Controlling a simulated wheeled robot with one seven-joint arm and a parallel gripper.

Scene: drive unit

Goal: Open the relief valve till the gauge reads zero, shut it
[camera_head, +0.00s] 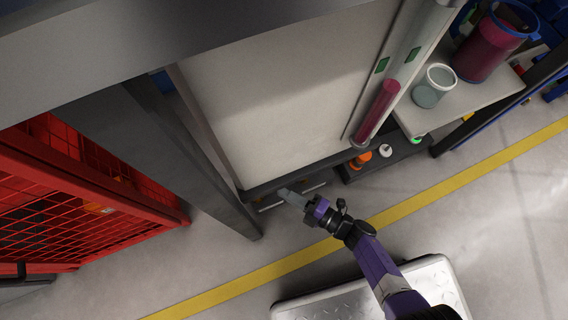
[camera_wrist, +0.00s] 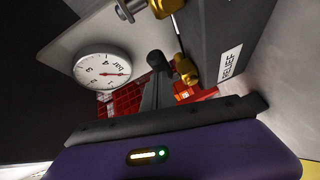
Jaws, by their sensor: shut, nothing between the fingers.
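The pressure gauge (camera_wrist: 102,68) has a white round face marked "bar" and a red needle. The face appears turned in the wrist view. The needle's tip points right; its exact reading is too small to tell. A plate lettered RELIEF (camera_wrist: 230,61) is on a dark panel to the gauge's right. A brass fitting (camera_wrist: 187,70) sits left of the plate. My gripper (camera_wrist: 154,82) is shut and empty, its fingers near this fitting. A dark rounded end shows at the fingers' tip; I cannot tell whether they touch it. In the head view, my gripper (camera_head: 285,194) is low at the cabinet's foot.
Another brass fitting with a metal stem (camera_wrist: 165,6) is above. In the head view, a red mesh cage (camera_head: 80,200) stands left behind a grey post (camera_head: 170,150). A shelf (camera_head: 470,100) with containers stands right. Floor around the yellow line (camera_head: 450,180) is clear.

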